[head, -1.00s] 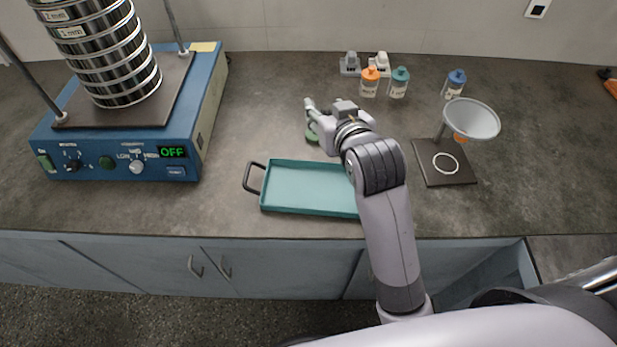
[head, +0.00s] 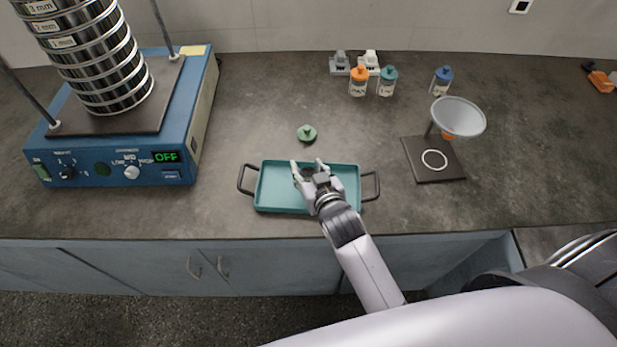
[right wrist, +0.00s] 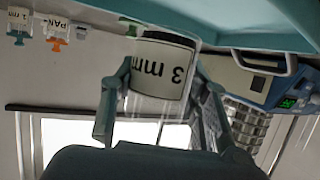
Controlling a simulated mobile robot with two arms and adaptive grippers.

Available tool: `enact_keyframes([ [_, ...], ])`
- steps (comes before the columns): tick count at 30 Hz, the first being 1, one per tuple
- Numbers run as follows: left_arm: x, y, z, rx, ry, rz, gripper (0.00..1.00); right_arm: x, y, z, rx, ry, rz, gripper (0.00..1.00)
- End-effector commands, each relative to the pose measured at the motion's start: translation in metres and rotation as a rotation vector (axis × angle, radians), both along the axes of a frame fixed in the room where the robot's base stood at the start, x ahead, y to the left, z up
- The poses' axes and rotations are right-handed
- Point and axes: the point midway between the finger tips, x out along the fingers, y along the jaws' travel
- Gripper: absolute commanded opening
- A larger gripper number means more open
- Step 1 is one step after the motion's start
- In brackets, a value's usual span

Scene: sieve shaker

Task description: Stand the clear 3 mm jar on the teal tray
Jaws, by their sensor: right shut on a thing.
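The clear jar with a "3 mm" label (right wrist: 163,66) is between the two fingers of my right gripper (right wrist: 160,100) in the right wrist view. That gripper is shut on it. In the head view my right gripper (head: 308,172) is over the teal tray (head: 277,190), a little right of its middle, and mostly hides the jar. The tray also shows in the right wrist view (right wrist: 240,22), close to the jar's end. I cannot tell whether the jar touches the tray. My left gripper is not in view.
A small green knobbed piece (head: 307,133) lies behind the tray. The blue sieve shaker (head: 130,165) stands at left. Orange (head: 359,82), teal (head: 387,82) and blue (head: 441,81) capped jars stand at the back.

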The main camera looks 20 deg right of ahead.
Motion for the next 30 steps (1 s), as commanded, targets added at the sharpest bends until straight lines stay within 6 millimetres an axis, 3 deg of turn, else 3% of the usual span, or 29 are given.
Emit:
enact_keyframes([
  [9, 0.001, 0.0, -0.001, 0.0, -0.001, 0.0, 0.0, 0.0, 0.0, -0.037, 0.0, 0.0, 0.0, 0.13],
  [21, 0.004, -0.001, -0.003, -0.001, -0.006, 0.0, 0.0, 0.0, 0.0, -0.043, 0.0, 0.0, 0.0, 0.13],
  [22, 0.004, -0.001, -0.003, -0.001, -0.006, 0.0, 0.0, 0.0, 0.0, -0.042, 0.0, 0.0, 0.0, 0.43],
  [30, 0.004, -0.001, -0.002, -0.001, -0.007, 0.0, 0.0, 0.0, 0.0, -0.042, 0.0, 0.0, 0.0, 0.61],
])
